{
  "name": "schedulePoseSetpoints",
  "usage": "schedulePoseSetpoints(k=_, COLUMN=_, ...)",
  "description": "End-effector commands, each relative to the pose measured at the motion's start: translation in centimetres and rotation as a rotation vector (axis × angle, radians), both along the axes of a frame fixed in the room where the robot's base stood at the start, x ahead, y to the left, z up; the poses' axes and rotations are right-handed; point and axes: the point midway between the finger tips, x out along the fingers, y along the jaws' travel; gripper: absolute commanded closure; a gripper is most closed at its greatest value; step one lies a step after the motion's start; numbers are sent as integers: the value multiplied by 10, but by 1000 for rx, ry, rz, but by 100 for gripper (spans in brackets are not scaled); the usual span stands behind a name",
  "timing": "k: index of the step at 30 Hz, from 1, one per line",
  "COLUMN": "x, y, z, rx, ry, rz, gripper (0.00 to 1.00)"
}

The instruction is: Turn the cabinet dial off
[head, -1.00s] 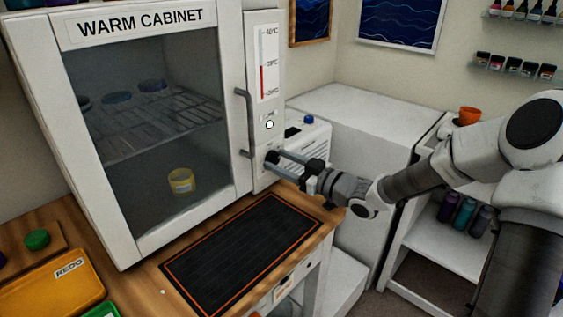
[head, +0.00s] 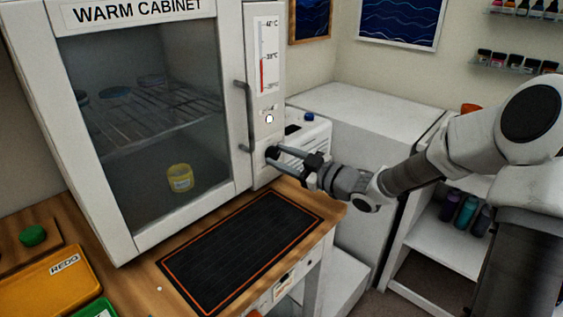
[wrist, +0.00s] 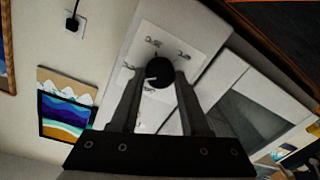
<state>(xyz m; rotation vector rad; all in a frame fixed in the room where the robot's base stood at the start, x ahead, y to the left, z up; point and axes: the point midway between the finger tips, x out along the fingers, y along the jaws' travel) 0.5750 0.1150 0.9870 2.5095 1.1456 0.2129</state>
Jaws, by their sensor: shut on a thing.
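The warm cabinet (head: 225,90) is white with a glass door and stands at the left in the head view. Its black dial (head: 271,153) sits low on the narrow right front panel, below a thermometer strip (head: 265,60). My gripper (head: 277,157) reaches in from the right and is shut on the dial. In the wrist view the round black dial (wrist: 161,71) lies between the two fingertips, with a pale pointer mark and small markings on the panel around it. The markings are too small to read.
The door handle (head: 247,115) is just left of the dial. A black mat with an orange border (head: 240,240) lies on the wooden counter below. A white boxy device (head: 305,135) stands behind my gripper. A yellow jar (head: 179,178) is inside the cabinet.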

Motion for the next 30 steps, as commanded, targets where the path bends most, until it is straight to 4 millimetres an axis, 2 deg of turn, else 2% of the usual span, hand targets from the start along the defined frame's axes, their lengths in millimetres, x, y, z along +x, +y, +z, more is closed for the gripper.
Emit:
schedulePoseSetpoints(k=18, x=-1, y=2, z=-4, rx=-412, ry=-418, rz=1, gripper=100)
schedulePoseSetpoints(k=30, x=-2, y=2, z=-3, rx=-616, ry=-620, rz=1, gripper=100)
